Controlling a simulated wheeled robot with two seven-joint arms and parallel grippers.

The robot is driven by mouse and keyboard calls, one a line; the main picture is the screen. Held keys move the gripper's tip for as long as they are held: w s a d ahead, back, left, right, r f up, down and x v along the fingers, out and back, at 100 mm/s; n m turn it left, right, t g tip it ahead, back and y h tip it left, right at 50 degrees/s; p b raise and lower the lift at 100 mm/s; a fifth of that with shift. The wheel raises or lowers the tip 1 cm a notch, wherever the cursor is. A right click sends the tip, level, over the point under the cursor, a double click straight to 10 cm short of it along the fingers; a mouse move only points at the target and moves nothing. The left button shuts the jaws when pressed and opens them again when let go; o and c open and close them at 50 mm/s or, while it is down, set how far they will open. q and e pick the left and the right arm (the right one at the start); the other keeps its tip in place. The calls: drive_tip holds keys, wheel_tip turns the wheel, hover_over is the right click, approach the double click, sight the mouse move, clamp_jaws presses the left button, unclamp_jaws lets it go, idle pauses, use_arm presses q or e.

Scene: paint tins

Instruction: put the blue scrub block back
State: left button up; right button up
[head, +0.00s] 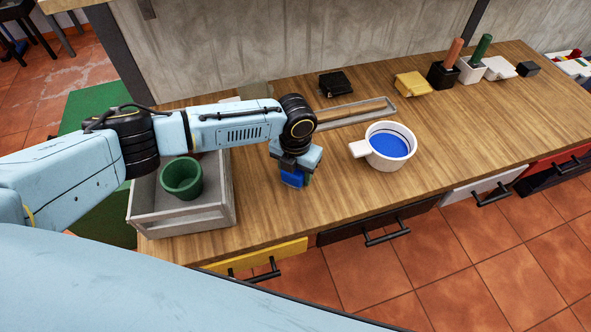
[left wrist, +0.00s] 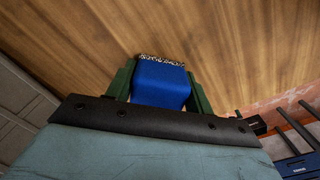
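The blue scrub block (head: 292,180) is between the fingers of my left gripper (head: 296,182), over the wooden table in front of the long tray. In the left wrist view the blue block (left wrist: 160,84) has a speckled strip along its far edge, and the green fingers of my left gripper (left wrist: 160,90) lie against both its sides. I cannot tell whether the block touches the table. My right gripper is in neither view.
A grey crate (head: 185,222) with a green cup (head: 181,178) stands left. A white pot (head: 388,146) of blue paint stands right of my gripper. Behind are a shallow tray (head: 391,106), a black block (head: 334,83) and a yellow block (head: 411,84). The table front between crate and pot is clear.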

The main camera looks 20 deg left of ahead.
use_arm(q)
drive_tip(key=o, duration=0.4)
